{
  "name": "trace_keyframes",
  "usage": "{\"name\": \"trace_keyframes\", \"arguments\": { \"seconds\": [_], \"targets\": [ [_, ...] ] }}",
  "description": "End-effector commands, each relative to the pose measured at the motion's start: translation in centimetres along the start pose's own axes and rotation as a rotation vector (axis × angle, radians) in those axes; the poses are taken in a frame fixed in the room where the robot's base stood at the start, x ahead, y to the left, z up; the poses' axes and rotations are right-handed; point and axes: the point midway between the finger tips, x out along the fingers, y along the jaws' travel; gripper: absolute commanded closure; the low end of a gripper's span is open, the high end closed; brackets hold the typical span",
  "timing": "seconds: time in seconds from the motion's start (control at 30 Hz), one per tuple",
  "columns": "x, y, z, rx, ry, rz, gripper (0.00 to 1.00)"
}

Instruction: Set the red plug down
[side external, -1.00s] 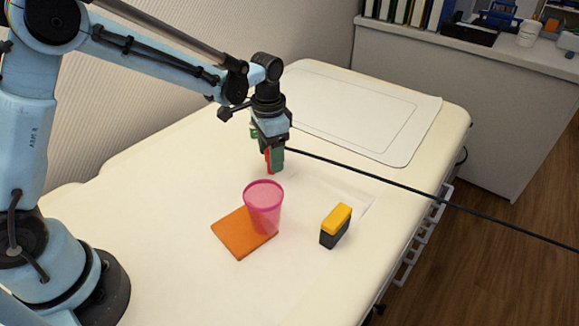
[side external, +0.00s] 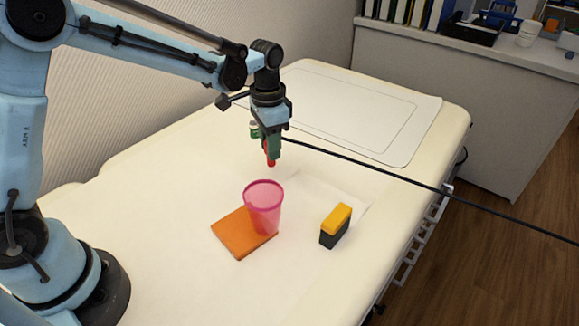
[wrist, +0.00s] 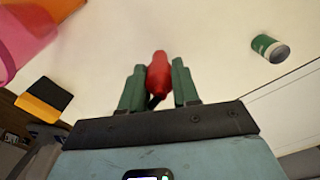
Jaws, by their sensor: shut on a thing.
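The red plug (wrist: 159,75) is between the two green fingers of my gripper (wrist: 158,84) in the wrist view, with its rounded end reaching past the fingertips. In the side view my gripper (side external: 269,147) points down above the white table, and the lower end of the red plug (side external: 271,162) shows beneath the fingers. The plug appears held clear of the table. A black cable (side external: 400,180) runs from near the gripper to the right, past the table edge; its join to the plug is hidden in the side view.
A pink translucent cup (side external: 263,208) stands on an orange pad (side external: 235,238). A yellow-and-black block (side external: 336,225) is to its right. A green can (wrist: 270,47) is near the gripper, partly hidden in the side view. A white mat (side external: 350,110) lies behind; the table's left part is bare.

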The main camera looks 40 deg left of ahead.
Motion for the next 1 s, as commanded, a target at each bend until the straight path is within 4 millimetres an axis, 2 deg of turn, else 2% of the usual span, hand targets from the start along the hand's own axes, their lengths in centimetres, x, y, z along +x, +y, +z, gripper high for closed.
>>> {"name": "trace_keyframes", "arguments": {
  "seconds": [0.1, 0.3, 0.5, 0.77, 0.87, 1.0],
  "targets": [
    [-2.2, 0.4, 0.1, 0.003, 0.000, 0.000, 1.00],
    [-4.8, 5.2, 0.9, 0.007, 0.000, 0.000, 1.00],
    [-7.0, 8.9, 1.4, 0.005, 0.000, 0.000, 1.00],
    [-8.4, 11.7, 1.8, 0.004, 0.000, 0.000, 1.00],
    [-8.4, 13.6, 2.0, 0.007, 0.000, 0.000, 1.00],
    [-7.9, 17.3, 2.6, 0.014, 0.000, 0.000, 1.00]
  ]
}}
